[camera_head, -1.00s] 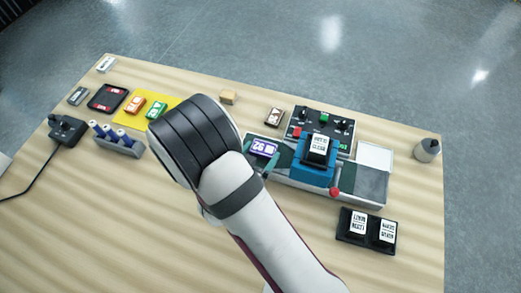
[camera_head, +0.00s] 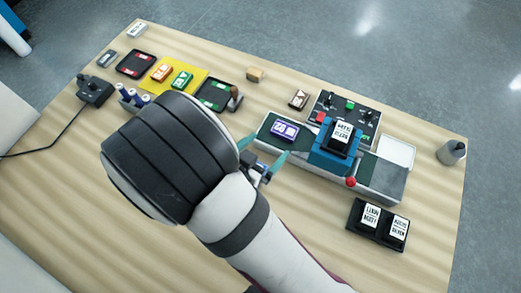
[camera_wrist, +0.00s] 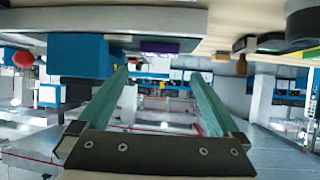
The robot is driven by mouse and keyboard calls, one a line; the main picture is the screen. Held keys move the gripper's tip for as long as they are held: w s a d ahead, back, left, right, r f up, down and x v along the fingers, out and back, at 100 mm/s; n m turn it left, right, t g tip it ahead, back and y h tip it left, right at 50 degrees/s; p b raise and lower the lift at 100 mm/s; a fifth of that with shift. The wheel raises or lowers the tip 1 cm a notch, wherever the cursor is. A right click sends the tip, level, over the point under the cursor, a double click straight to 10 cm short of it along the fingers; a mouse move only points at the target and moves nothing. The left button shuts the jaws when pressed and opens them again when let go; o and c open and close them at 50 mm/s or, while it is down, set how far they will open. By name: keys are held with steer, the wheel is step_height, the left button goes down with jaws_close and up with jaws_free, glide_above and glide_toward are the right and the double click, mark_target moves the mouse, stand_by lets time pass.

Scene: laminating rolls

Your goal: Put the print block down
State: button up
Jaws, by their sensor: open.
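A purple print block (camera_head: 285,130) with a white label lies on the dark left part of the laminating machine's bed (camera_head: 375,175). In the wrist view the purple block (camera_wrist: 160,47) shows at the bed's edge, beyond the fingertips. My gripper (camera_head: 264,152) is open, with its teal fingers spread and nothing between them. It is in front of and slightly left of the block, apart from it. The open fingers also show in the wrist view (camera_wrist: 160,78). My arm hides part of the table's middle.
The blue press (camera_head: 336,150) with a red knob (camera_head: 351,182) stands right of the block. A control box (camera_head: 345,112) is behind it. A black double holder (camera_head: 379,222) sits front right. Orange and green blocks lie on a yellow mat (camera_head: 195,94) at back left.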

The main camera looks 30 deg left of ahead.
step_height(320, 180, up, 8)
steer(key=w+m+g+y, duration=0.1)
steer(key=m+g+y, duration=0.1)
steer(key=g+y, duration=0.45)
steer(key=s+d+r+m+g+h, duration=0.1)
steer(key=s+d+r+g, duration=0.1)
steer(key=s+d, duration=0.5)
steer(key=s+d+r+m+g+h, duration=0.1)
steer(key=s+d+r+g+h, duration=0.1)
steer(key=s+d, duration=0.5)
steer(key=d+r+g, duration=0.1)
steer(key=d+g, duration=0.1)
steer(key=d, duration=0.4)
steer(key=shift+s+r, duration=0.15)
steer(key=shift+s, duration=0.05)
steer(key=shift+d, duration=0.1)
